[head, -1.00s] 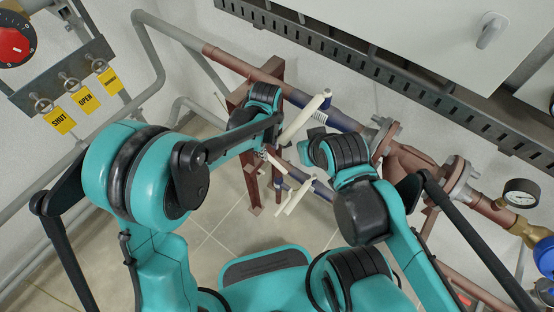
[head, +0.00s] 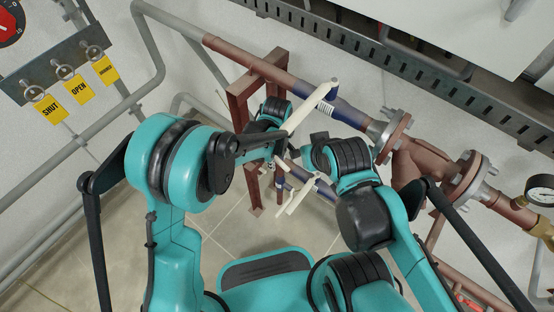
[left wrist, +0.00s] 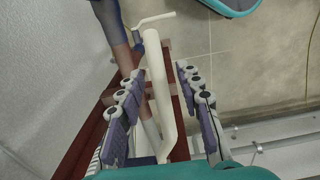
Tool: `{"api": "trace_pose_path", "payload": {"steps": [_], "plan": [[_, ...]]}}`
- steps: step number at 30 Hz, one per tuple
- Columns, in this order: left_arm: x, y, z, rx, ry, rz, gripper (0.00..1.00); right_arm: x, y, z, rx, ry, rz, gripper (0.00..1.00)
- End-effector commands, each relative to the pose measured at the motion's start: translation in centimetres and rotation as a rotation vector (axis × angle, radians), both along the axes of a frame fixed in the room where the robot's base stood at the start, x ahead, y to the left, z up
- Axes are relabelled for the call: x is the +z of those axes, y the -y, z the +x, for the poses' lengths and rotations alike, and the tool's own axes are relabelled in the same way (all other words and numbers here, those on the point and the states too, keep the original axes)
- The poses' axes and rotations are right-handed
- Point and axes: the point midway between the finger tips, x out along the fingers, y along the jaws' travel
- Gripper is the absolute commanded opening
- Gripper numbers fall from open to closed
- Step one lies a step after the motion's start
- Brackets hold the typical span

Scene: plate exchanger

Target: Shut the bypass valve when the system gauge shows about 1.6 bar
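A white lever (head: 312,108) sits on a blue valve body (head: 346,114) in the upper pipe. A second white lever (head: 297,198) is lower down on the branch below. I cannot tell which is the bypass valve. The system gauge (head: 541,189) is at the right edge, too small to read. My left gripper (left wrist: 161,80) is open in the left wrist view. A long white lever (left wrist: 158,95) lies between its spread fingers, with clear gaps on both sides. In the head view my left gripper is mostly hidden behind my wrist. My right gripper's fingers cannot be made out.
Flanged brown pipework (head: 425,165) runs to the right, and a brown steel post (head: 240,108) stands behind my left wrist. A grey perforated tray (head: 350,55) runs above. Yellow tags (head: 79,89) hang on a wall rail at left. Tiled floor is open below.

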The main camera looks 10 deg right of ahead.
Motion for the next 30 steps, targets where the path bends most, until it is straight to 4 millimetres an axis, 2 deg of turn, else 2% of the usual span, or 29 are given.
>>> {"api": "trace_pose_path", "payload": {"steps": [1,2,5,6,13,22,30], "plan": [[0.1,0.0,0.0,0.000,0.000,0.000,0.35,0.1,0.0,0.0,0.000,0.000,0.000,0.00],[0.1,0.0,0.0,0.000,0.000,0.000,0.30,0.1,0.0,0.0,0.000,0.000,0.000,0.00],[0.1,0.0,0.0,0.000,0.000,0.000,0.04,0.1,0.0,0.0,0.000,0.000,0.000,0.00],[0.1,0.0,0.0,0.000,0.000,0.000,0.00,0.1,0.0,0.0,0.000,0.000,0.000,0.00],[0.3,0.0,0.0,0.002,-0.016,-0.011,0.00,0.2,0.0,0.0,0.000,0.000,0.000,0.00],[3.0,0.4,-0.5,0.003,-0.239,-0.185,0.00,1.0,0.0,0.0,0.000,0.000,0.000,0.00],[3.6,0.5,-0.6,-0.001,-0.295,-0.231,0.00,1.0,0.0,0.0,0.000,0.000,0.000,0.00]]}}
